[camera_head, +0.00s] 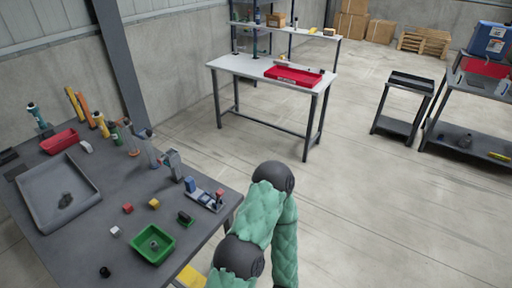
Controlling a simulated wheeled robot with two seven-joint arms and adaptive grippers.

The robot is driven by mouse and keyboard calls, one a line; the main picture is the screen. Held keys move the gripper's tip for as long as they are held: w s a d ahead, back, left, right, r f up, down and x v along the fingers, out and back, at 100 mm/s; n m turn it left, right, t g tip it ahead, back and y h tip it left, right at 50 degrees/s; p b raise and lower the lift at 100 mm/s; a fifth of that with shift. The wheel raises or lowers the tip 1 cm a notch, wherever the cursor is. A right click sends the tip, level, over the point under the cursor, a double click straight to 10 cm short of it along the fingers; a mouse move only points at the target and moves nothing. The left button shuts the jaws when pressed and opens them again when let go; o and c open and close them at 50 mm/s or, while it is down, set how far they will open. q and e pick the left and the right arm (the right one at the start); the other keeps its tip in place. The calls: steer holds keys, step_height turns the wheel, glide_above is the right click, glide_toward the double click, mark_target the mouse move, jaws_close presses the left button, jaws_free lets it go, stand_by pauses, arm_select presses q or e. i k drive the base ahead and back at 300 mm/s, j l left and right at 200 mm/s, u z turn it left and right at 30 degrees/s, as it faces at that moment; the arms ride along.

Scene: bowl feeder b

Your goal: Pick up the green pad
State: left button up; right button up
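A small dark block with green on it (185,218) sits on the dark workbench (105,205) near its right edge, just up and right of a green tray (167,252). It may be the green pad, but it is too small to tell. The green tray holds a small grey part (154,245). Neither of my grippers is in view. Only a green-padded arm of mine with dark joints shows at the bottom centre, right of the workbench.
The bench also holds a grey tray (36,200), a red bin (59,141), a red cube (128,208), a yellow cube (154,203) and a blue-and-red fixture (206,199). Upright tools line its back. A second table (240,65) stands farther off. Floor between is clear.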

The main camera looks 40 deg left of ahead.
mark_target(187, 220)
steer(key=i+u, duration=0.25)
steer(key=u, duration=0.15)
steer(key=i+l+u, duration=0.15)
steer(key=u, duration=0.3)
steer(key=i+l+u, duration=0.25)
steer(key=u, duration=0.15)
steer(key=i+l, duration=0.05)
steer(key=i, duration=0.05)
